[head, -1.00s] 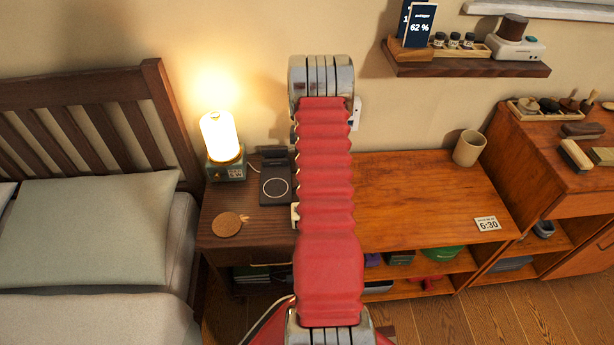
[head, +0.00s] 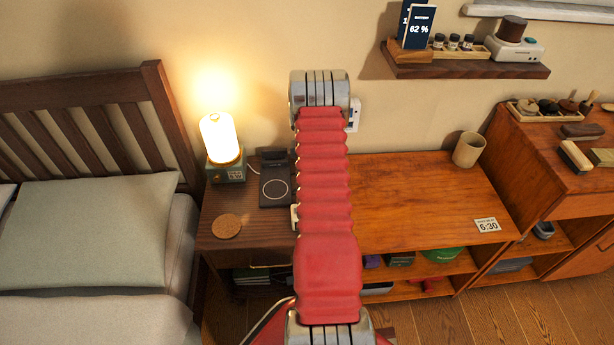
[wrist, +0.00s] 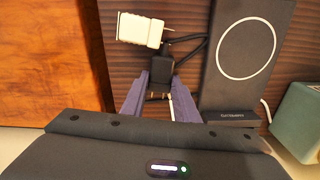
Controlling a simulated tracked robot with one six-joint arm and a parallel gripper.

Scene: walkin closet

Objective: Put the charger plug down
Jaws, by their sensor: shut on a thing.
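The charger plug (wrist: 162,70) is a small black block with a black cable, seen in the wrist view over the dark nightstand top. Metal prongs show between the fingers, on the side toward my wrist. My gripper (wrist: 161,82) is shut on the plug with its two purple fingers at its sides. I cannot tell whether the plug touches the wood. A white block-shaped connector (wrist: 140,30) lies just beyond the plug. In the head view my red arm hides the gripper and plug.
A black charging pad (wrist: 246,50) lies right of the plug in the wrist view; the head view shows it on the nightstand (head: 250,225) near a lit lamp (head: 222,138) and cork coaster (head: 227,227). The orange-brown cabinet top (head: 410,200) is mostly clear. A wall outlet (head: 353,115) is behind.

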